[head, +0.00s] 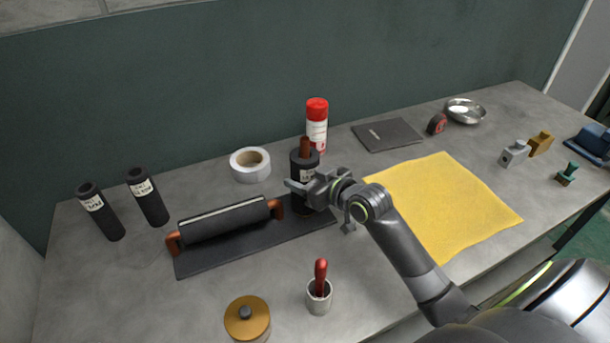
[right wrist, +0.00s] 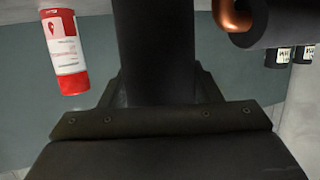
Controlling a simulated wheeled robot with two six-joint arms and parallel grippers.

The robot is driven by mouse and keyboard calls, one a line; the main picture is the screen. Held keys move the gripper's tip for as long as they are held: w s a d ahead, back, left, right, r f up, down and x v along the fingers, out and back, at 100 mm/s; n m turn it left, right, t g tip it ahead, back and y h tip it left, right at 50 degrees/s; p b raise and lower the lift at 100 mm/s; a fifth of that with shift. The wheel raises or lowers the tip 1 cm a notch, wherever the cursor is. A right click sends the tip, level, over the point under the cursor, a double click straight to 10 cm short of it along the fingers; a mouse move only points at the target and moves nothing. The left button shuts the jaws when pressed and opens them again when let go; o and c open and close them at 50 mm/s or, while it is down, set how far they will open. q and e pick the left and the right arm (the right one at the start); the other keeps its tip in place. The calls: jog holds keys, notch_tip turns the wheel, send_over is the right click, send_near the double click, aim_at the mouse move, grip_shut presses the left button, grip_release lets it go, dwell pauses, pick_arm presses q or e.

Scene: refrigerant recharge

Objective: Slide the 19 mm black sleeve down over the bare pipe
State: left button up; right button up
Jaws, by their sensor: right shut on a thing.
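The black sleeve (head: 304,161) with a white label stands upright at the right part of a black base board (head: 245,248). The copper pipe (head: 306,145) sticks out of the sleeve's top, so the sleeve appears to be around it. My right gripper (head: 308,190) is shut on the sleeve from the front right. In the right wrist view the sleeve (right wrist: 155,50) runs between the fingers as a dark column. The sleeve's lower end is partly hidden by the gripper, so I cannot tell how low it sits. My left gripper is not in view.
A horizontal insulated pipe (head: 222,222) lies on the board. Two other labelled black sleeves (head: 100,212) (head: 148,197) stand at the left. White tape (head: 250,165), a red-capped can (head: 317,125), a brush cup (head: 319,297) and a brass tin (head: 247,319) surround it. A yellow cloth (head: 450,200) lies right.

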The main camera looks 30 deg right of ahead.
jog(key=o, duration=1.1)
jog(key=shift+c, duration=0.2)
jog(key=shift+s+d, duration=0.15)
jog(key=shift+s, duration=0.25)
jog(key=p+v, duration=0.1)
jog(key=v, duration=1.5)
jog(key=shift+s+r, duration=0.25)
jog(key=shift+r, duration=0.05)
